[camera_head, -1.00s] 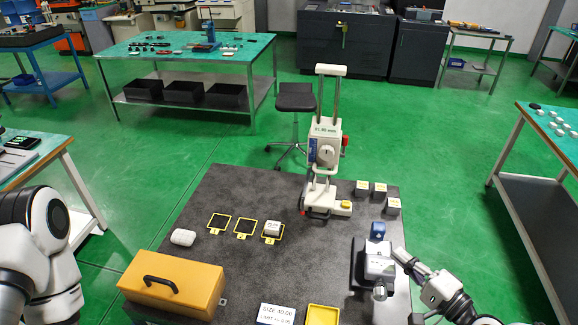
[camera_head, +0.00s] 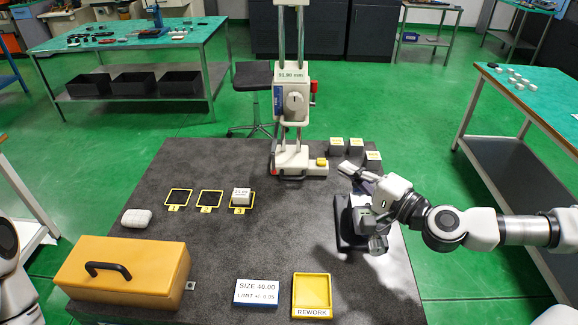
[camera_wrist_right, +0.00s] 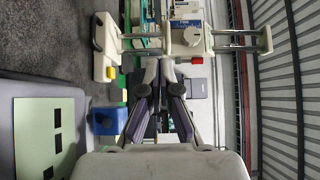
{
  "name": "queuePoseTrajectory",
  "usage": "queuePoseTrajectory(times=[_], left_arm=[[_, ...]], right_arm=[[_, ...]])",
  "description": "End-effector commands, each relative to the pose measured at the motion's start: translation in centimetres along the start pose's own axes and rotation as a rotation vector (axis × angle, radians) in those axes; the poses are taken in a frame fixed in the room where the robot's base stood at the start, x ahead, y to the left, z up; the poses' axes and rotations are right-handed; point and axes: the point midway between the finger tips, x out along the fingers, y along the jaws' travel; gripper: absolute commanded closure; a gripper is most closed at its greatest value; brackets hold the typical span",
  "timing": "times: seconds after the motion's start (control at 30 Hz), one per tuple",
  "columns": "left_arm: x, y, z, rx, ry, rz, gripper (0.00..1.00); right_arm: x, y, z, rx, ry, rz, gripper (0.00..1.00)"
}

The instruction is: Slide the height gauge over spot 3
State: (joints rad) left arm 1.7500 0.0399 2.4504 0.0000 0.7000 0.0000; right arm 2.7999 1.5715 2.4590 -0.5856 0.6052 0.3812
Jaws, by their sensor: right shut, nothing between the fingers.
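The height gauge (camera_head: 291,100), white with two upright columns, a dial and a small display, stands upright on the dark plate. Its base (camera_head: 300,165) is to the right of and behind spot 3 (camera_head: 233,209), a yellow frame marked 3. A pale block (camera_head: 241,196) sits in that spot. My right gripper (camera_head: 346,168) is shut and empty, to the right of the gauge's base and apart from it. In the right wrist view, the gauge (camera_wrist_right: 190,38) appears sideways beyond my shut fingers (camera_wrist_right: 160,70). Only part of my left arm shows; its gripper is out of view.
Spots 1 (camera_head: 179,197) and 2 (camera_head: 210,198) are empty. Several grey blocks (camera_head: 356,147) stand right of the gauge. A dark-based device (camera_head: 345,235) is under my right arm. A yellow toolbox (camera_head: 125,270), a size sign (camera_head: 256,293) and a rework tray (camera_head: 312,314) line the front.

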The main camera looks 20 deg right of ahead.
Motion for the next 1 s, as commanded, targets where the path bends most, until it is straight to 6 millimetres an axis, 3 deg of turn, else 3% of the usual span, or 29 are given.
queuePoseTrajectory(times=[0.03,0.23,0.67,1.0], left_arm=[[2.4,0.0,0.0,0.000,0.000,0.000,0.60],[6.4,-0.1,0.0,0.000,0.000,0.000,0.60],[7.9,-0.1,0.0,0.000,0.000,0.000,0.60],[7.8,-0.1,0.0,0.000,0.000,0.000,0.60]], right_arm=[[0.3,1.1,0.1,-0.009,-0.003,0.000,1.00],[1.2,1.0,0.3,-0.014,0.010,0.001,1.00],[5.0,0.2,0.1,-0.013,0.012,0.007,1.00],[10.7,0.0,0.2,-0.012,0.008,0.003,1.00]])
